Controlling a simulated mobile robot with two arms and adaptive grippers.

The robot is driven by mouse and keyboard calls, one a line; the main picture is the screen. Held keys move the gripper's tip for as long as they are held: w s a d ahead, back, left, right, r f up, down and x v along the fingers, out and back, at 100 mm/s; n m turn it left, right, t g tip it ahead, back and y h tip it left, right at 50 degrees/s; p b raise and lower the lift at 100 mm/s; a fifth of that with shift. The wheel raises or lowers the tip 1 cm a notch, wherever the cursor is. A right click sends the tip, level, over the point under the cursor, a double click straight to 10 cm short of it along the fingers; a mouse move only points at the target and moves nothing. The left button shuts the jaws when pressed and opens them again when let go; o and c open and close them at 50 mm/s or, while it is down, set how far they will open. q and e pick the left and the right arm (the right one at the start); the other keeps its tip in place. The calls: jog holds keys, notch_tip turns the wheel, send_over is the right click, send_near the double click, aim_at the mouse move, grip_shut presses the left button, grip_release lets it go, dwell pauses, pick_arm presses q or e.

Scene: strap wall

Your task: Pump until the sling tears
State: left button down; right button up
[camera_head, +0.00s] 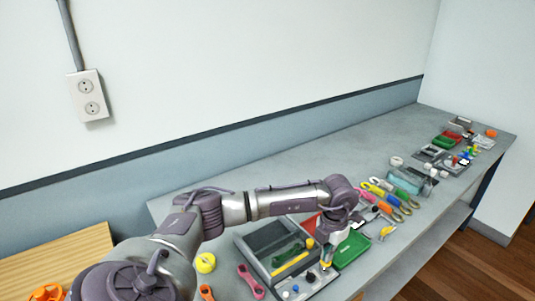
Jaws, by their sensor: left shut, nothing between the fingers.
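My left arm comes in from the lower left and reaches over a long grey bench (385,140). My left gripper (325,265) points down, shut and empty, at the front right corner of a grey tray (243,247), by a small grey plate with knobs (300,287). I cannot tell whether it touches anything. Several coloured hook-like pieces (388,197) lie to the right of my wrist. I cannot pick out the sling or the pump with certainty; my arm hides part of the bench. My right gripper is out of view.
A green tray (354,249) lies right of my gripper. A yellow ring (206,263) and a pink link (250,281) lie left of the grey tray. More trays and small parts (455,150) crowd the far right end. The bench is clear along the wall.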

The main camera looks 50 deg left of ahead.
pick_arm(q)
jog(key=shift+f, duration=0.15)
jog(key=shift+f+b, duration=1)
jog(key=shift+f, duration=0.1)
jog(key=shift+r, duration=0.1)
jog(key=shift+r+p, duration=0.9)
jog(key=shift+r, duration=0.3)
jog(key=shift+s, duration=0.1)
